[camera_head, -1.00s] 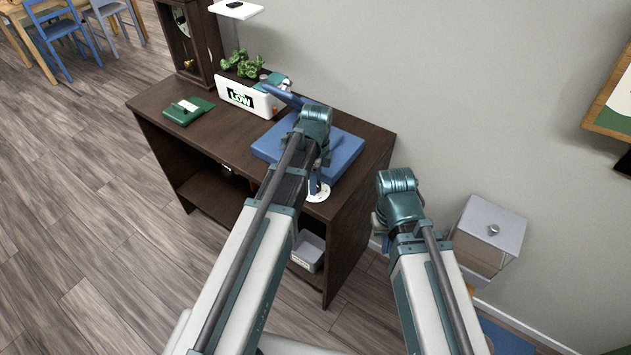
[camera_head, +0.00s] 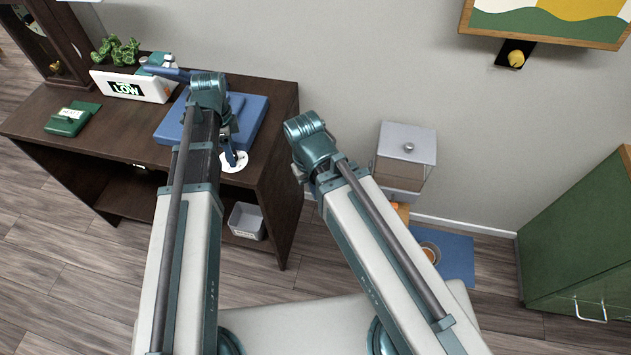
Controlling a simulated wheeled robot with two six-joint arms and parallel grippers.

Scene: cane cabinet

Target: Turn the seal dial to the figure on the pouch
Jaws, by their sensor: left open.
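A blue sealer-like device (camera_head: 253,118) sits on the dark wooden desk, partly hidden by my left arm. A white round dial (camera_head: 240,166) lies at its front right corner; its markings are too small to read. My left gripper (camera_head: 231,157) points down over the dial and is open; contact cannot be told. A green pouch (camera_head: 66,120) with a white label lies on the desk at the left; its figure is not legible. My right gripper (camera_head: 299,173) is mostly hidden below its teal joint, off the desk's right side.
A white box (camera_head: 131,87) marked LOW stands behind the pouch, with plants (camera_head: 119,49) behind it. The desk (camera_head: 38,96) has a grey bin (camera_head: 246,221) on its lower shelf. A lidded container (camera_head: 405,150) stands right of the desk, a green cabinet (camera_head: 580,235) farther right.

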